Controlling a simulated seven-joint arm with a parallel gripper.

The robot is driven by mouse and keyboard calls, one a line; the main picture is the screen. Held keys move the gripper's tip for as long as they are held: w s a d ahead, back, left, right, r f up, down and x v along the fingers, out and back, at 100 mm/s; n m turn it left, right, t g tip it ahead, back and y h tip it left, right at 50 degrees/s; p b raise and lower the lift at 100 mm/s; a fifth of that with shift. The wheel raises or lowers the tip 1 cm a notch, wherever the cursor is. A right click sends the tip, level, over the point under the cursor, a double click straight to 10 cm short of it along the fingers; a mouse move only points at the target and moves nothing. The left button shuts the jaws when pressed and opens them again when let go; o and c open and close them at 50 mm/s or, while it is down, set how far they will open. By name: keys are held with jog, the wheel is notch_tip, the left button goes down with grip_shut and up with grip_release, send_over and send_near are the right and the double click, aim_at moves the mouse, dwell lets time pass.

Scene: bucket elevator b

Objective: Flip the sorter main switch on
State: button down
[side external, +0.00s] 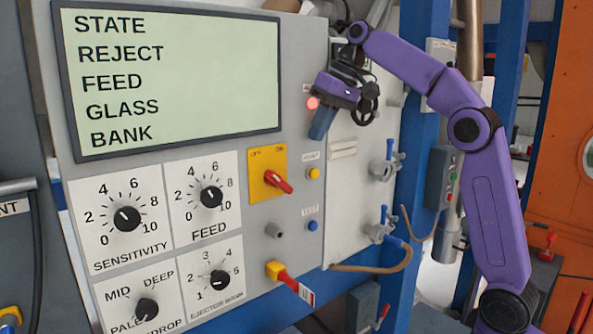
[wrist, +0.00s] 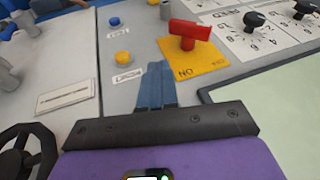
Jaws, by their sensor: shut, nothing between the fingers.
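A red rotary switch handle (side external: 279,183) sits on a yellow plate (side external: 258,190) in the middle of the grey panel. The plate's printed labels appear to read OFF and ON along its top edge. In the side view the handle slants down to the right. In the wrist view the red handle (wrist: 190,32) and yellow plate (wrist: 205,62) appear upside down, beyond the fingertips. My gripper (side external: 320,125) is shut and empty, above and right of the switch and apart from it. Its blue fingers (wrist: 154,82) lie together in the wrist view.
A yellow button (side external: 313,173) and a blue button (side external: 312,225) are right of the switch. A red light (side external: 312,103) is near my gripper. A red-handled valve (side external: 290,280) with a tag sticks out below. Dials (side external: 212,196) and a screen (side external: 180,85) are to the left.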

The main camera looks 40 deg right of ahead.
aim_at(274, 179)
jog(key=shift+s+a+x, duration=0.15)
jog(key=shift+a+x, duration=0.15)
jog(key=shift+x, duration=1.35)
jog(key=shift+s+a+x, duration=0.2)
jog(key=shift+a+x, duration=0.15)
jog(key=shift+x, duration=1.35)
jog(key=shift+s+a+x, duration=0.15)
jog(key=shift+a+x, duration=0.15)
jog(key=shift+x, duration=1.35)
jog(key=shift+r, duration=0.1)
jog(key=shift+y, duration=0.5)
